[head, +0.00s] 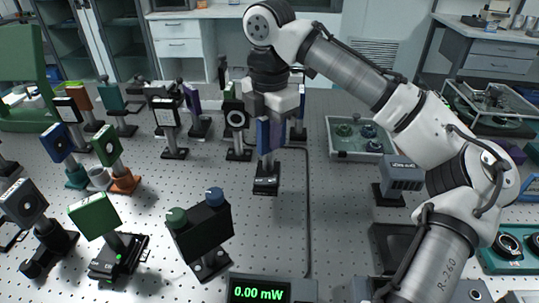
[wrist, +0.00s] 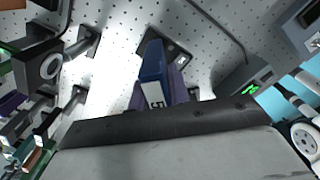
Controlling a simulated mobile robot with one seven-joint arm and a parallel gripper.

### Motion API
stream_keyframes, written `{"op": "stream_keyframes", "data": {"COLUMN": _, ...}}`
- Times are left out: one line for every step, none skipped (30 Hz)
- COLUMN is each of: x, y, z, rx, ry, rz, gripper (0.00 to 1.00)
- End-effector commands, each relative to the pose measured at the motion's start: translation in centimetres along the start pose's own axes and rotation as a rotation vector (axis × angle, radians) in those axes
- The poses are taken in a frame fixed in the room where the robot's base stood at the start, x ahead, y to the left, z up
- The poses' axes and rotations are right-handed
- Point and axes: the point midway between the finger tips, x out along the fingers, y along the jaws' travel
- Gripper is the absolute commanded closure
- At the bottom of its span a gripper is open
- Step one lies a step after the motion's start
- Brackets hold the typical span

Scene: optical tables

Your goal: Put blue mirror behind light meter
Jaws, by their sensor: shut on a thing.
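My gripper (head: 272,108) points down over the middle of the table and is shut on the blue mirror (head: 263,136). The mirror is a blue block on a black base with a white label, and stands upright below the fingers. In the wrist view the blue mirror (wrist: 154,68) shows beyond the gripper's edge, with purple parts beside it. I cannot tell whether its base touches the table. The light meter (head: 272,289), with a green 0.00 mW display, is at the front edge of the head view. Its lit display also shows in the wrist view (wrist: 252,89).
A black box with green and blue knobs (head: 203,230) stands left of the light meter. Several mounted optics crowd the left, including a green one (head: 95,215). A glass tray (head: 358,140) lies behind right. A cable runs right of the mirror; the table there is mostly bare.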

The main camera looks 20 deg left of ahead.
Motion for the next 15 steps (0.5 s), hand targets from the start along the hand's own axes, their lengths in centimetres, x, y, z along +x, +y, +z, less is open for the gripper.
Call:
{"op": "stream_keyframes", "data": {"x": 0.4, "y": 0.0, "z": 0.0, "rx": 0.000, "ry": -0.001, "rz": 0.002, "gripper": 1.00}}
{"op": "stream_keyframes", "data": {"x": 0.6, "y": 0.0, "z": 0.0, "rx": 0.000, "ry": -0.001, "rz": 0.002, "gripper": 1.00}}
{"op": "stream_keyframes", "data": {"x": 0.9, "y": 0.0, "z": 0.0, "rx": 0.000, "ry": -0.001, "rz": 0.001, "gripper": 1.00}}
{"op": "stream_keyframes", "data": {"x": 1.1, "y": 0.0, "z": 0.0, "rx": 0.000, "ry": -0.001, "rz": 0.001, "gripper": 1.00}}
{"op": "stream_keyframes", "data": {"x": 1.3, "y": 0.0, "z": 0.0, "rx": 0.000, "ry": -0.001, "rz": 0.001, "gripper": 1.00}}
{"op": "stream_keyframes", "data": {"x": 1.7, "y": 0.0, "z": 0.0, "rx": 0.000, "ry": 0.000, "rz": 0.002, "gripper": 1.00}}
{"op": "stream_keyframes", "data": {"x": 2.1, "y": 0.0, "z": 0.0, "rx": 0.000, "ry": 0.000, "rz": 0.001, "gripper": 1.00}}
{"op": "stream_keyframes", "data": {"x": 2.6, "y": -0.1, "z": 0.0, "rx": 0.000, "ry": 0.000, "rz": 0.000, "gripper": 1.00}}
{"op": "stream_keyframes", "data": {"x": 3.2, "y": 0.0, "z": 0.0, "rx": 0.000, "ry": -0.001, "rz": 0.001, "gripper": 1.00}}
{"op": "stream_keyframes", "data": {"x": 3.7, "y": 0.0, "z": 0.0, "rx": 0.000, "ry": -0.001, "rz": 0.000, "gripper": 1.00}}
{"op": "stream_keyframes", "data": {"x": 4.1, "y": 0.0, "z": 0.0, "rx": 0.000, "ry": -0.001, "rz": 0.000, "gripper": 1.00}}
{"op": "stream_keyframes", "data": {"x": 4.5, "y": 0.0, "z": 0.0, "rx": 0.000, "ry": -0.001, "rz": 0.001, "gripper": 1.00}}
{"op": "stream_keyframes", "data": {"x": 4.8, "y": 0.0, "z": 0.0, "rx": 0.000, "ry": -0.001, "rz": 0.001, "gripper": 1.00}}
{"op": "stream_keyframes", "data": {"x": 5.1, "y": 0.0, "z": 0.0, "rx": -0.001, "ry": -0.001, "rz": 0.001, "gripper": 1.00}}
{"op": "stream_keyframes", "data": {"x": 5.2, "y": 0.0, "z": 0.0, "rx": -0.001, "ry": -0.001, "rz": 0.002, "gripper": 1.00}}
